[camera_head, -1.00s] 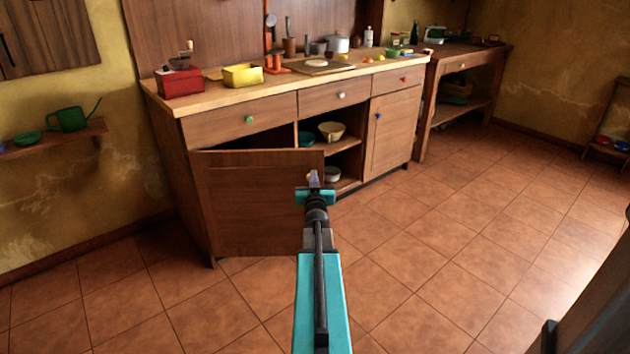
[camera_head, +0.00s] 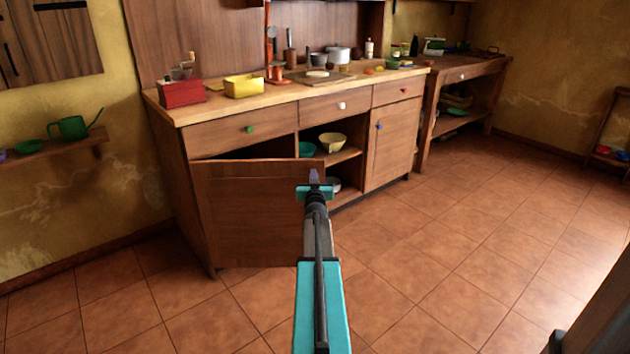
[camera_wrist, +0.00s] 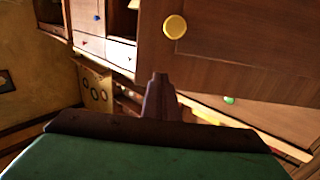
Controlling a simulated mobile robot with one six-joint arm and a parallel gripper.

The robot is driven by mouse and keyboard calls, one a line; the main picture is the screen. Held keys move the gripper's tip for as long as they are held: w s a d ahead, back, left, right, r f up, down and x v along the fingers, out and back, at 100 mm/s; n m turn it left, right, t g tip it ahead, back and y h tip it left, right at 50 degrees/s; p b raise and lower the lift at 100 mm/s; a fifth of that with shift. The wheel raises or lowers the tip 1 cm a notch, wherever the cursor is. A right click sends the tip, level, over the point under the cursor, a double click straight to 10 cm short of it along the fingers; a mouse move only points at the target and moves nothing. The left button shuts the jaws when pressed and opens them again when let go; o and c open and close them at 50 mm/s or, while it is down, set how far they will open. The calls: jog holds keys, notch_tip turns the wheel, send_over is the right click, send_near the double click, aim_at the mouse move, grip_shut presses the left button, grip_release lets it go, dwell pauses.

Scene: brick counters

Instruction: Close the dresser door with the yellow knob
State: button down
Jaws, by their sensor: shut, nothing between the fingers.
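The dresser door (camera_head: 250,215) is a brown wooden panel at the lower left of the dresser, and it stands open, swung outward. Its yellow knob (camera_wrist: 175,27) shows at the top of the wrist view, on the door's face near its edge. In the head view the knob cannot be made out near my gripper. My gripper (camera_head: 314,176) is shut and empty at the free edge of the door. In the wrist view its fingertips (camera_wrist: 160,78) are below the knob and apart from it. I cannot tell whether they touch the door.
The dresser (camera_head: 240,108) has drawers above, an open shelf with bowls (camera_head: 332,142), and a closed door with a blue knob (camera_head: 390,145). A red box (camera_head: 183,93) and a yellow box (camera_head: 244,84) stand on top. The tiled floor (camera_head: 450,250) is clear to the right.

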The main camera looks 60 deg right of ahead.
jog(key=shift+x, duration=1.3)
